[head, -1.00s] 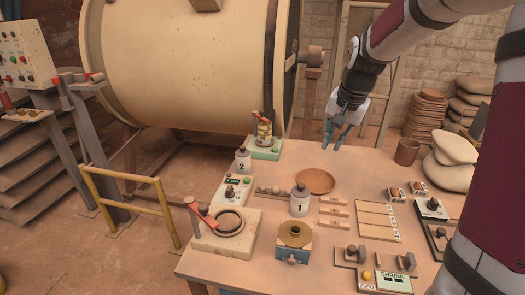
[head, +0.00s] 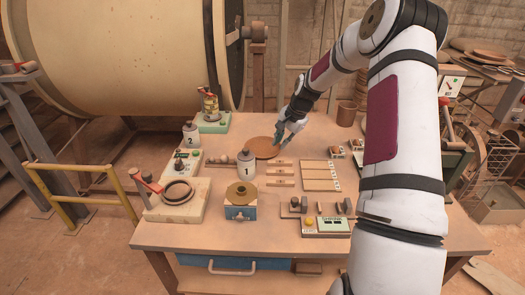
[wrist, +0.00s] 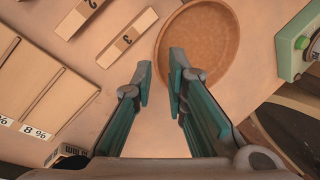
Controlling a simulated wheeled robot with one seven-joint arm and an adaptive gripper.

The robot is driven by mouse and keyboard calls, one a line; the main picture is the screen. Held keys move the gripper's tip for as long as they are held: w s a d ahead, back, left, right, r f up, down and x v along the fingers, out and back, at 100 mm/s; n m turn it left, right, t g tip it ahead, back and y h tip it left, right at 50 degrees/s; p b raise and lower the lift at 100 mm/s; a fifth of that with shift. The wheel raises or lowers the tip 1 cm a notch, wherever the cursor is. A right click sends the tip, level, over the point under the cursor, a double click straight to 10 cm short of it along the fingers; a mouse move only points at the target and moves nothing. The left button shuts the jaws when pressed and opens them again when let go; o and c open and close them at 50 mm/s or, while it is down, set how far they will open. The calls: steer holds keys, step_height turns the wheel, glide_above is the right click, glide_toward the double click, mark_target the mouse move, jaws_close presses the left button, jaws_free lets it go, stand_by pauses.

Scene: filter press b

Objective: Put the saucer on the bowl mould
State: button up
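A round terracotta dish, which I take as the saucer (head: 258,150), lies on the table. The wrist view shows its shallow inside (wrist: 208,30). My gripper (head: 279,150) points down at the dish's right edge. In the wrist view its fingers (wrist: 162,70) are apart with nothing between them; one lies outside the rim, the other overlaps the dish. I cannot tell whether they touch it. A cream block with a dark round ring (head: 177,192) and red lever stands front left. I cannot tell which is the bowl mould.
Jar 1 (head: 246,167) stands close in front of the dish, and jar 2 (head: 190,136) stands to its left. Wooden strips (head: 280,172) and flat boards (head: 319,175) lie to the right. A green-based device (head: 212,118) stands at the back left.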

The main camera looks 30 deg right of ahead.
mark_target(277, 158)
steer(key=shift+d+x, duration=0.15)
steer(key=shift+x, duration=1.55)
steer(key=shift+d+x, duration=0.2)
steer(key=shift+x, duration=1.45)
steer(key=shift+c, duration=0.6)
jaws_close()
steer(key=shift+r, duration=0.1)
